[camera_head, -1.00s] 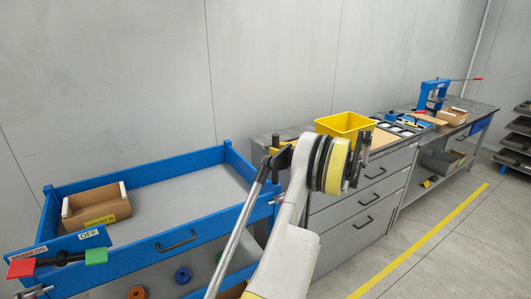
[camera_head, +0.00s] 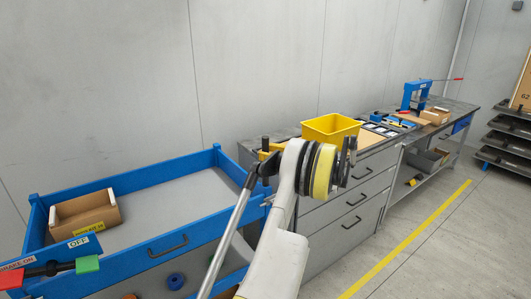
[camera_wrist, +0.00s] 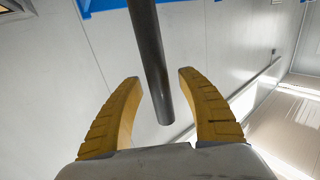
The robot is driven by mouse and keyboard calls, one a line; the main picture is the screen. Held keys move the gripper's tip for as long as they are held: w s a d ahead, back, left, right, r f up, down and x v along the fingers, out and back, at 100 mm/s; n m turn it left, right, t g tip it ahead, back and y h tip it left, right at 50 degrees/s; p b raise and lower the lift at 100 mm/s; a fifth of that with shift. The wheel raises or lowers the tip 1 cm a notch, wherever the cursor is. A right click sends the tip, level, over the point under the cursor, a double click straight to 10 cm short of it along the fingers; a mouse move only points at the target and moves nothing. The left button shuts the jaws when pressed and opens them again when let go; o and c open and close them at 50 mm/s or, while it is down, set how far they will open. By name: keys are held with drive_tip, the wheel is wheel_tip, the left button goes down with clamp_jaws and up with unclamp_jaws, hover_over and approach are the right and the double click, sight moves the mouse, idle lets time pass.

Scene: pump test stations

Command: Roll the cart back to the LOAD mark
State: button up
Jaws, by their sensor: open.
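The blue cart (camera_head: 150,262) stands at the left, with a grey upper deck and a lower shelf. Its brake bar has a red end (camera_head: 11,280) at the "BRAKE ON" label and a green end (camera_head: 87,264) near the "OFF" label (camera_head: 78,243). My gripper (camera_wrist: 160,78) is open in the wrist view, its two yellow fingers either side of a dark round post (camera_wrist: 152,60). Contact is not clear. No LOAD mark is visible.
A cardboard box (camera_head: 84,214) sits on the cart's deck. A grey drawer bench (camera_head: 345,205) stands to its right, carrying a yellow bin (camera_head: 331,128) and a blue press (camera_head: 414,95). A yellow floor line (camera_head: 405,240) runs along clear floor; dark shelves (camera_head: 507,145) stand far right.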

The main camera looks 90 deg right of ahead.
drive_tip(key=v, duration=1.2)
drive_tip(key=shift+w, duration=0.1)
